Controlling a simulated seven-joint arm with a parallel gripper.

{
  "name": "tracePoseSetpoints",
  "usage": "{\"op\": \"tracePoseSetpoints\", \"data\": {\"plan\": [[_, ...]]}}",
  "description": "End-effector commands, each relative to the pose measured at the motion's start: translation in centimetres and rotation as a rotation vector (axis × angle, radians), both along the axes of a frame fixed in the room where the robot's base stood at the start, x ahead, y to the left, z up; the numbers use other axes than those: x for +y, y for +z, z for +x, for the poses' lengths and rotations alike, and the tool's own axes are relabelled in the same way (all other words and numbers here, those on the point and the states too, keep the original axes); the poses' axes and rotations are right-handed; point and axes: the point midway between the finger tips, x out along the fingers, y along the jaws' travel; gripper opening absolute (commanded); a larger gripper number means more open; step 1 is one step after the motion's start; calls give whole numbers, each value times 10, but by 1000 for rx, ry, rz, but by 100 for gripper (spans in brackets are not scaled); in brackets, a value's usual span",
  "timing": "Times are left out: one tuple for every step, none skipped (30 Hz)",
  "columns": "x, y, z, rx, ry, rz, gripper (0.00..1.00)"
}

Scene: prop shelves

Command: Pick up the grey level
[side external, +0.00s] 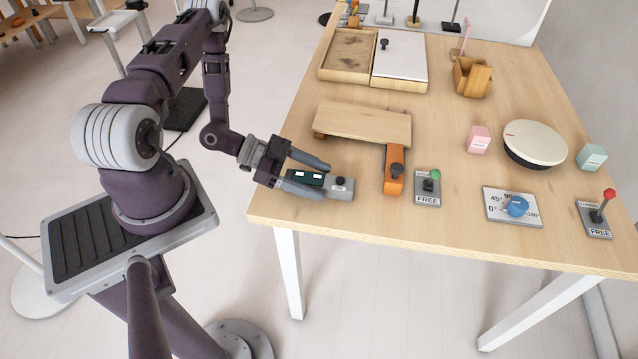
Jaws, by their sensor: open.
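The grey level (341,187) lies near the table's left front edge. My gripper (325,182) reaches in from the left at table height. Its two fingers are apart, one on the far side of the level and one on the near side. I cannot tell whether either finger touches it. The level's left end is partly hidden by the gripper.
Lever plates (427,198) and a dial plate (497,214) lie rightward. A round white turntable (535,143) and wooden trays (347,72) stand farther back.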

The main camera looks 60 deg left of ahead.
Motion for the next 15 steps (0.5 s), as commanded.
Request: {"op": "tracePoseSetpoints", "data": {"plan": [[-4,-2,3,-1,-2,-1,66],[-6,-3,5,-1,-1,0,66],[-7,-3,7,-1,0,1,66],[-7,-4,7,-1,0,1,66],[-7,-4,7,-1,1,1,66],[-7,-3,7,-1,1,1,66],[-7,-3,7,-1,1,1,66],[-6,-3,7,-1,1,1,66],[-6,-3,7,0,1,0,62],[-6,-3,7,0,1,0,57],[-6,-3,7,0,1,0,51],[-6,-3,7,0,1,0,43],[-6,-3,7,0,1,0,37],[-6,-3,7,0,1,0,31],[-6,-3,7,0,1,0,23]]}}
